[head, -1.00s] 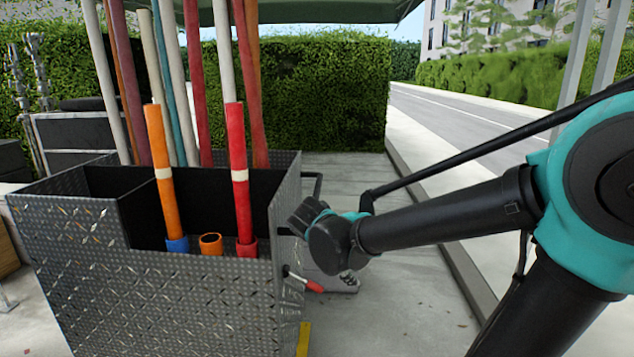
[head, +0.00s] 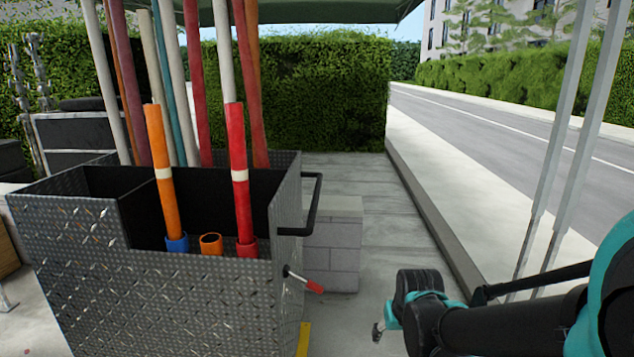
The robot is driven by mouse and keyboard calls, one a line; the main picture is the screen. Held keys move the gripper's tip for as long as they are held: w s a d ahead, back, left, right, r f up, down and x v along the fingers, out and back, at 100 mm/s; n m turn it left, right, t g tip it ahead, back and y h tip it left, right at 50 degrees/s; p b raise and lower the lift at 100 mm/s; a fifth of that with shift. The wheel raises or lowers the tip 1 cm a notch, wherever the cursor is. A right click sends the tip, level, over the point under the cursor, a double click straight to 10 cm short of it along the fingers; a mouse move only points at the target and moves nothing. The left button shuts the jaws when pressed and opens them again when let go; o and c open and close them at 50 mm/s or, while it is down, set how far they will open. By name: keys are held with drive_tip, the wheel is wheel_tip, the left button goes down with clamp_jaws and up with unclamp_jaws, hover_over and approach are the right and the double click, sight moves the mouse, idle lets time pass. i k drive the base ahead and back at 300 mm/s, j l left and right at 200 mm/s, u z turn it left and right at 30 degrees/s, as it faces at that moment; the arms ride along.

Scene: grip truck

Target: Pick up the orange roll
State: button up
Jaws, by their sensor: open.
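The orange roll (head: 163,178) is a long tube with a pale band. It stands nearly upright, leaning slightly, its lower end in a blue holder (head: 177,243) inside the metal bin (head: 190,300). A similar red roll (head: 240,185) stands to its right in a red holder. An empty orange holder (head: 211,243) sits between them. My gripper (head: 378,330) is open at the lower right, outside the bin and well apart from the orange roll. Much of the gripper is hidden behind its own wrist.
A black handle (head: 312,205) and a red-tipped lever (head: 305,282) stick out from the bin's right side. Several long poles (head: 200,80) rise behind the rolls. A grey block wall (head: 332,245) stands behind the handle. The paving right of the bin is mostly clear.

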sight(153, 114)
drive_tip(key=u, duration=1.3)
